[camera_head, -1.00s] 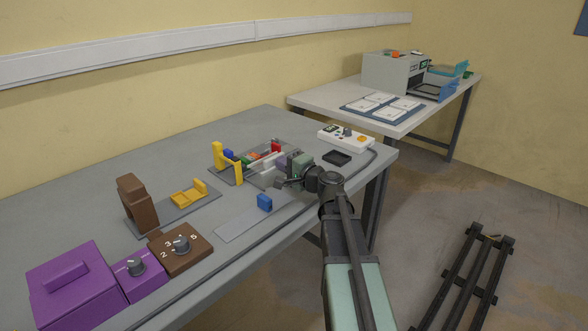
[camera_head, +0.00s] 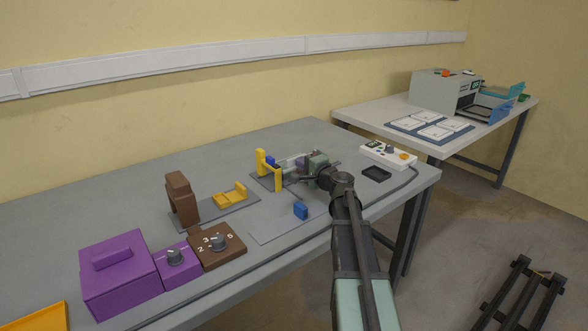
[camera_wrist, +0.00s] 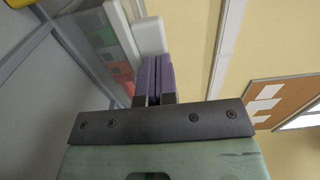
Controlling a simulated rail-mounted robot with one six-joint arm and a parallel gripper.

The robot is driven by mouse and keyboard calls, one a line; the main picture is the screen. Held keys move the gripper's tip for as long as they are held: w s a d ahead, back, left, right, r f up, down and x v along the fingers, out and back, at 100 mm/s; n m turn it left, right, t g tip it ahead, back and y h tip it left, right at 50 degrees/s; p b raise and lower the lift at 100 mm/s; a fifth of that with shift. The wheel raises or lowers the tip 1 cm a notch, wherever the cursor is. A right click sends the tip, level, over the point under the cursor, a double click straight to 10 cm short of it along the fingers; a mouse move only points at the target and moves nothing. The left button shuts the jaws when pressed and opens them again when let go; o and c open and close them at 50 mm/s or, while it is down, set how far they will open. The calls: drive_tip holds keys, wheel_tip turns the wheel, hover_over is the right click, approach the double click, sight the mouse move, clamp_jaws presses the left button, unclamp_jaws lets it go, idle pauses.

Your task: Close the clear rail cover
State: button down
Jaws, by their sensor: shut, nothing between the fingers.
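The clear rail cover (camera_wrist: 97,45) shows in the wrist view as a see-through panel with pale edges, and red and green blocks show through it. In the head view the cover (camera_head: 288,162) lies between the yellow end posts (camera_head: 270,169) and my gripper, and is partly hidden. My gripper (camera_head: 300,162) is shut, its purple fingers together with nothing between them. In the wrist view the fingertips (camera_wrist: 154,62) are close to a white bar (camera_wrist: 150,37) at the cover's edge; I cannot tell whether they touch. The cover's exact angle is unclear.
A blue block (camera_head: 301,211) stands on a grey strip in front. A white control box (camera_head: 388,155) and a black tray (camera_head: 377,174) are to the right. A brown stand (camera_head: 181,200), brown dial box (camera_head: 217,246) and purple box (camera_head: 120,272) are to the left.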

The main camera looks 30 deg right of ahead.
drive_tip(key=shift+w+d+r, duration=0.15)
drive_tip(key=shift+w+r, duration=0.05)
drive_tip(key=shift+w, duration=0.15)
drive_tip(key=shift+s+r, duration=0.1)
drive_tip(key=shift+s, duration=0.15)
drive_tip(key=s, duration=0.4)
drive_tip(key=s+d, duration=0.1)
drive_tip(key=s, duration=0.9)
drive_tip(key=shift+d+f, duration=0.25)
drive_tip(key=shift+d, duration=0.1)
